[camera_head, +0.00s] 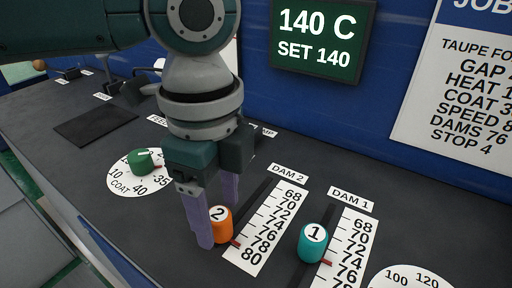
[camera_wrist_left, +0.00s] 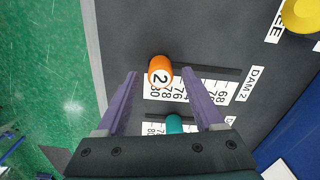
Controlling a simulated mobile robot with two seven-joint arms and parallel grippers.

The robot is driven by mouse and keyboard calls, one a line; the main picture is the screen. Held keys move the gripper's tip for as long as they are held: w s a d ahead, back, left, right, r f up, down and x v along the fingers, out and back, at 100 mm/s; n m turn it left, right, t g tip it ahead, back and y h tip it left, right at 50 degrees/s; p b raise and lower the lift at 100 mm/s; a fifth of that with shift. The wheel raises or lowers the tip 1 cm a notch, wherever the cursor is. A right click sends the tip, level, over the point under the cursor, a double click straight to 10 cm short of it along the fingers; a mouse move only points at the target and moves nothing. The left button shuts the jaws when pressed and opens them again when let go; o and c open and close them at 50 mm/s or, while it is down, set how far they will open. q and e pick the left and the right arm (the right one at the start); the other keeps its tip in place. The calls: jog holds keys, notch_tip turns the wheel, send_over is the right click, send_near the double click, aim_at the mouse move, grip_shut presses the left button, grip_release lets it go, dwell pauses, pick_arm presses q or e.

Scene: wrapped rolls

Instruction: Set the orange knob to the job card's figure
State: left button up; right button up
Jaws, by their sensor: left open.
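The orange knob (camera_head: 220,224), marked 2, sits at the lower end of the DAM 2 slot. Its red pointer is near the 78 to 80 end of the DAM 2 scale (camera_head: 262,232); I cannot read it exactly. In the left wrist view the orange knob (camera_wrist_left: 160,68) lies between my fingertips, with a gap on each side. My left gripper (camera_head: 216,222) is open, its purple fingers reaching down either side of the knob. The job card (camera_head: 455,90) reads "DAMS 76"; its right side is cut off. My right gripper is not in view.
A teal knob (camera_head: 312,243), marked 1, stands on the neighbouring DAM 1 slot, right of the orange one. A green COAT knob (camera_head: 142,161) on a round dial is to the left. A display (camera_head: 318,38) reads "140 C, SET 140". The panel's front edge is close by.

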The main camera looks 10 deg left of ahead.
pick_arm(q)
jog(key=shift+f, duration=0.85)
grip_shut()
dwell(0.8)
